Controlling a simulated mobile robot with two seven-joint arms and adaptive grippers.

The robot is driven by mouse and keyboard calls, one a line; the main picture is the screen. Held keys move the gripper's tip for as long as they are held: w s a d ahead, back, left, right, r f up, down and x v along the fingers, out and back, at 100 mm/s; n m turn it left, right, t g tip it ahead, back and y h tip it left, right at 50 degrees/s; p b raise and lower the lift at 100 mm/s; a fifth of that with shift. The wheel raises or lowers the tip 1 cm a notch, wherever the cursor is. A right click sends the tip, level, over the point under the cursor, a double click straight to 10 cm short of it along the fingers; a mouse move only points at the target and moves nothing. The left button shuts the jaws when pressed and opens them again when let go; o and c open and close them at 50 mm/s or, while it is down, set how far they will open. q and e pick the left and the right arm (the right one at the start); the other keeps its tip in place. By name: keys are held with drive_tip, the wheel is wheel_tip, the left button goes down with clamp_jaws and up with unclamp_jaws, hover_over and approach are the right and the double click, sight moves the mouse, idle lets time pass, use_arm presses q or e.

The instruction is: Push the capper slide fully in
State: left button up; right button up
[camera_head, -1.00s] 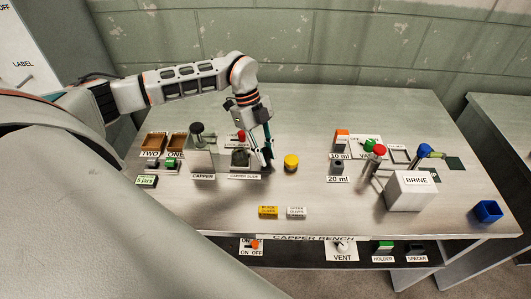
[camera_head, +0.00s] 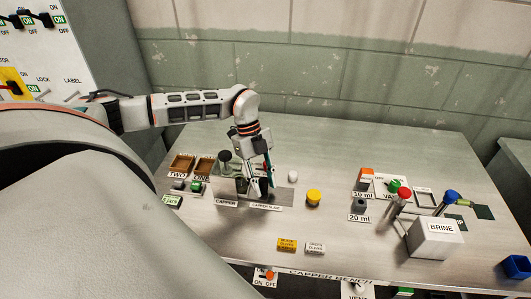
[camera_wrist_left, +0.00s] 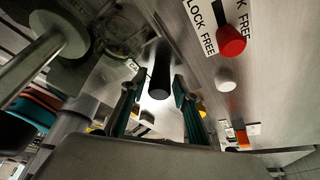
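The capper (camera_head: 225,184) is a grey block with a dark round knob on top, at the left of the bench. The capper slide label (camera_head: 266,206) lies on the bench just right of it, and my gripper hides most of the slide behind it. My left gripper (camera_head: 262,192) points down at the slide, close to the capper's right side. In the left wrist view, a black cylindrical handle (camera_wrist_left: 160,72) shows between the two spread teal fingers (camera_wrist_left: 157,98). The fingers look apart, and I cannot tell whether either touches the handle. My right gripper is in neither view.
A yellow round piece (camera_head: 314,197) and a small white knob (camera_head: 292,176) stand right of the gripper. The wrist view shows a red knob (camera_wrist_left: 231,40) beside lock/free labels. The brine box (camera_head: 434,240) is farther right.

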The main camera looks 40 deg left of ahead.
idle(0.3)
use_arm(q)
drive_tip(key=v, duration=1.2)
drive_tip(key=shift+d, duration=0.1)
